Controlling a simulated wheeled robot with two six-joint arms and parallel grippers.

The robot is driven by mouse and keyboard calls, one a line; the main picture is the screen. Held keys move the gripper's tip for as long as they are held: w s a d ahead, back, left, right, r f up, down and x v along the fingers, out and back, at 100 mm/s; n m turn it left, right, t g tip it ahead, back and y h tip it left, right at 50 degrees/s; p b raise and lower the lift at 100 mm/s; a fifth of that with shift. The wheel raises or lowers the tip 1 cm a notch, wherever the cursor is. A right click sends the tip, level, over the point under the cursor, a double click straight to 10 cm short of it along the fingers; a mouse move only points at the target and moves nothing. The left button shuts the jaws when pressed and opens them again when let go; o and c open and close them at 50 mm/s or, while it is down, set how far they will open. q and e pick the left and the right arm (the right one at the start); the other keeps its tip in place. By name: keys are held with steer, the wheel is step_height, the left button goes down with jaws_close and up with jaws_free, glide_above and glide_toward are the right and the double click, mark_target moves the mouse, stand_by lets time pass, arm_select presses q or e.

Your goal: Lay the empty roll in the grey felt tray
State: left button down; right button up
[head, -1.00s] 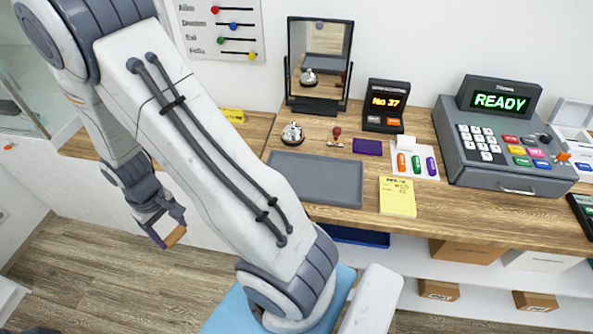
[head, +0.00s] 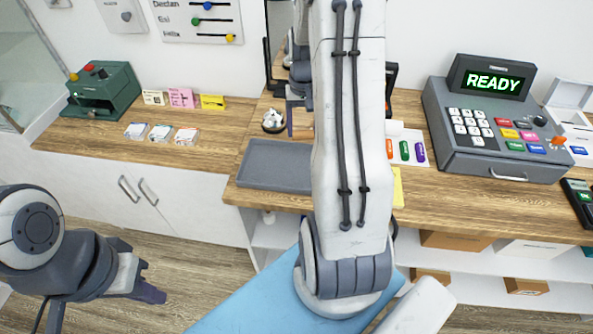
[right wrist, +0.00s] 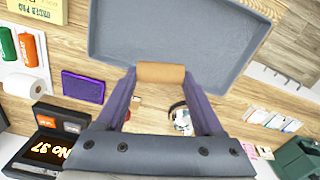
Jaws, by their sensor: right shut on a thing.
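The brown empty roll (right wrist: 161,72) is between the fingertips of my right gripper (right wrist: 161,78), which is shut on it. In the right wrist view the roll overlaps the edge of the grey felt tray (right wrist: 180,35); its height above the counter is hard to tell. In the head view the tray (head: 262,178) lies empty on the counter, its right end hidden by my right arm. My right gripper (head: 300,122) shows beyond the tray's back edge, partly hidden by that arm. My left gripper (head: 146,282) is low at the left, away from the counter; its opening is unclear.
A silver bell (head: 273,121) stands behind the tray. A white paper roll (right wrist: 25,84), a purple pad (right wrist: 83,86) and a number display (right wrist: 45,140) are near the gripper. A register (head: 495,125) stands at right, a green machine (head: 104,92) at left.

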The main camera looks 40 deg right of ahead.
steer(key=s+d+r+m, duration=0.2)
steer(key=s+d, duration=0.2)
steer(key=d, duration=0.3)
steer(key=p, duration=0.2)
glide_above(295, 167)
steer(key=shift+m, duration=0.3)
step_height(295, 167, down, 7)
steer(key=shift+r, duration=0.1)
step_height(295, 167, down, 3)
steer(key=shift+f+p, duration=0.1)
steer(key=shift+p, duration=0.5)
steer(key=shift+f, duration=0.4)
steer(key=o, duration=1.3)
steer(key=shift+f, duration=0.1)
